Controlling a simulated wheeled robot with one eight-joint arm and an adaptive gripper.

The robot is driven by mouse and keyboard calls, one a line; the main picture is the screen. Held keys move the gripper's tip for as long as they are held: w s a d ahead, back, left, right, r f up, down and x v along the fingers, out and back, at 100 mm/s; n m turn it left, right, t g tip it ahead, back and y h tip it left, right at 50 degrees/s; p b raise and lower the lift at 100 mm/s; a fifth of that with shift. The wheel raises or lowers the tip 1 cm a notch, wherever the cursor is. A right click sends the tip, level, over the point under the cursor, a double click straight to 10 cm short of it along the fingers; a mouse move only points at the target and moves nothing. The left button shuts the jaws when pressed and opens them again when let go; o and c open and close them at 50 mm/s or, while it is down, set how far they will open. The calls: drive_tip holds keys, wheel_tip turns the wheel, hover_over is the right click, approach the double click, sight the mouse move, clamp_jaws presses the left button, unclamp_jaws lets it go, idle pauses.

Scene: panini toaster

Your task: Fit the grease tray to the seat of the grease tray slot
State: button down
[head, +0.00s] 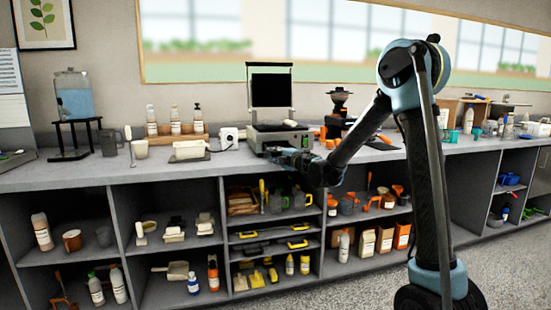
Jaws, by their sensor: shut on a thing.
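The panini toaster (280,136) stands on the counter against the wall, with its dark lid (270,90) raised upright. My gripper (276,152) is low in front of the toaster's base, just above the counter's front part. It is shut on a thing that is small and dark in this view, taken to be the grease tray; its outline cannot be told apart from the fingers. The grease tray slot is at the toaster's base, and my gripper and arm partly cover that area. I cannot tell whether the tray touches the slot.
A coffee grinder (338,108) stands right of the toaster, near my forearm. A white butter dish (190,150) and a small white device (228,138) stand to the left. The counter (100,172) has bare room at its front left. Shelves below hold many items.

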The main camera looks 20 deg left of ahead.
drive_tip(key=shift+w+a, duration=0.5)
drive_tip(key=shift+w, duration=0.3)
drive_tip(key=shift+w+a, duration=0.2)
drive_tip(key=shift+w, duration=0.1)
drive_tip(key=shift+w+a, duration=0.15)
drive_tip(key=shift+w, duration=0.15)
drive_tip(key=shift+w+a, duration=0.4)
drive_tip(key=shift+w, duration=0.2)
drive_tip(key=shift+w+a, duration=0.15)
drive_tip(key=shift+w, duration=0.25)
idle(0.5)
drive_tip(key=shift+w+a, duration=0.35)
drive_tip(key=shift+w, duration=0.25)
drive_tip(key=shift+w+a, duration=0.2)
drive_tip(key=shift+w, duration=0.1)
drive_tip(key=shift+w+a, duration=0.2)
drive_tip(key=shift+w, duration=0.15)
drive_tip(key=shift+w+a, duration=0.35)
drive_tip(key=shift+w, duration=0.2)
